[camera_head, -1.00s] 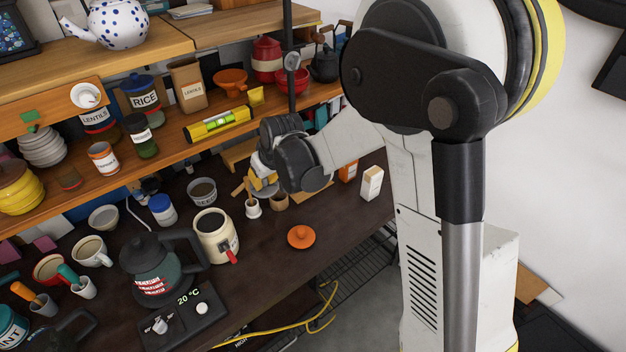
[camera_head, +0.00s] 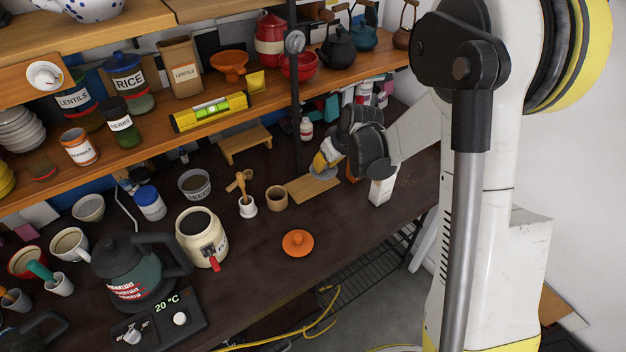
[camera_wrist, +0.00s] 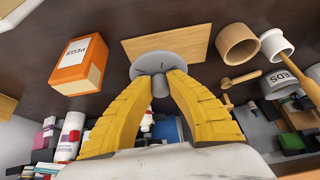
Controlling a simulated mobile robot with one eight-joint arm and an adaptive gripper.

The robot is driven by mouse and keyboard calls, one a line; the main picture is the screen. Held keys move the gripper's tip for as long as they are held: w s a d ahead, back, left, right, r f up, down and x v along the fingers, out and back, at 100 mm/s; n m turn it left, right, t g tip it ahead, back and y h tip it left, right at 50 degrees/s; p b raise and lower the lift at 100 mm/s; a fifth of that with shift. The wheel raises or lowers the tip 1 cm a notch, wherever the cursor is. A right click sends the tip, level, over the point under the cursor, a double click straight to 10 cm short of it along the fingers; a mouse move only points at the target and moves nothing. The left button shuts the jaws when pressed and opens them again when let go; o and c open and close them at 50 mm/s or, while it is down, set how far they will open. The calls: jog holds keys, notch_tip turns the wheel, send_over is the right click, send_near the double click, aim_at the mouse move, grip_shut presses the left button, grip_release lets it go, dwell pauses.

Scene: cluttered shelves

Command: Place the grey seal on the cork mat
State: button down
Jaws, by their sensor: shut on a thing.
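My gripper (camera_wrist: 163,88) is shut on the small knob of the grey seal (camera_wrist: 150,66), a flat round disc. In the head view my gripper (camera_head: 328,163) points down and left over the bench, and the seal's edge (camera_head: 322,174) shows beneath it. The cork mat (camera_head: 306,188) is a thin tan rectangle on the dark bench. In the wrist view the seal covers part of the mat (camera_wrist: 192,38) and overlaps its edge nearest my fingers. I cannot tell whether the seal touches the mat or hangs just above it.
An orange lid (camera_head: 298,243) lies in front. A metal post (camera_head: 295,110) rises behind.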

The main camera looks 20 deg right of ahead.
aim_at(313, 184)
jog(key=w+a+f, duration=0.2)
jog(key=shift+w+a+f+b, duration=0.15)
jog(key=shift+a+b, duration=0.2)
jog(key=shift+a, duration=0.05)
notch_tip(313, 184, down, 4)
jog(key=shift+f+b, duration=0.1)
jog(key=shift+b, duration=0.8)
jog(key=c, duration=1.4)
grip_release()
